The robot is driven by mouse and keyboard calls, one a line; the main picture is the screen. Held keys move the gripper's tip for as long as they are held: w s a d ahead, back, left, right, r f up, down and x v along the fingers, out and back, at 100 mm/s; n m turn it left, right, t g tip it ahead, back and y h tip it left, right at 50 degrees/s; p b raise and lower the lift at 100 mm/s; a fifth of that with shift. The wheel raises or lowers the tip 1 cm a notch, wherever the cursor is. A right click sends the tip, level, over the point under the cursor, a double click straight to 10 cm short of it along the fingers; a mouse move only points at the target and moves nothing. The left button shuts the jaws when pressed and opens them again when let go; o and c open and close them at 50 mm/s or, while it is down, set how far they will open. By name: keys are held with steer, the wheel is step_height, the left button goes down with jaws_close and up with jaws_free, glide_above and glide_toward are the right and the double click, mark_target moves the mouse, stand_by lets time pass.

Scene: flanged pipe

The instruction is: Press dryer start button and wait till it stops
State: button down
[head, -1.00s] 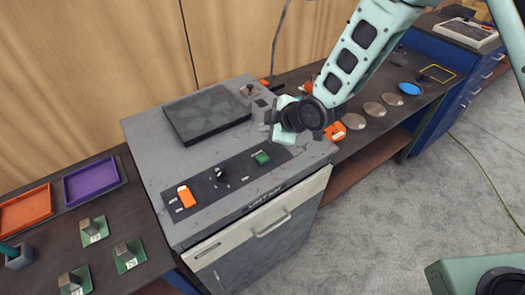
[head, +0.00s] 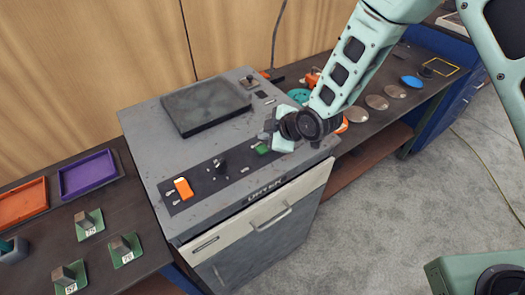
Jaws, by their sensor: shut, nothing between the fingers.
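The dryer is a grey box (head: 222,146) with a dark control strip (head: 232,176) along its front top edge. A green button (head: 262,149) sits at the right end of the strip. An orange switch (head: 183,188) is at the left end, and a black knob (head: 221,166) lies between them. My gripper (head: 265,137) is shut and empty, low over the right end of the strip, close to the green button. I cannot tell whether it touches the button. The dryer's front drawer (head: 262,220) with its handle looks closed.
A dark plate (head: 206,105) lies on the dryer's top. To the left are an orange tray (head: 22,203), a purple tray (head: 88,175) and several numbered green blocks. To the right, a bench holds several round discs (head: 377,102) and a blue disc (head: 411,81).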

mark_target(259, 145)
steer(key=shift+f+b, duration=0.7)
steer(key=shift+f, duration=0.5)
steer(key=shift+f, duration=0.15)
stand_by(1.0)
steer(key=shift+f+b, duration=0.25)
steer(key=shift+b, duration=0.3)
steer(key=shift+f+b, duration=0.45)
steer(key=shift+b, duration=0.05)
stand_by(0.5)
steer(key=shift+r, duration=0.1)
steer(key=shift+r+p, duration=0.35)
steer(key=shift+r, duration=0.4)
steer(key=shift+r+p, duration=1.35)
steer(key=shift+r, duration=1.25)
steer(key=shift+f, duration=0.1)
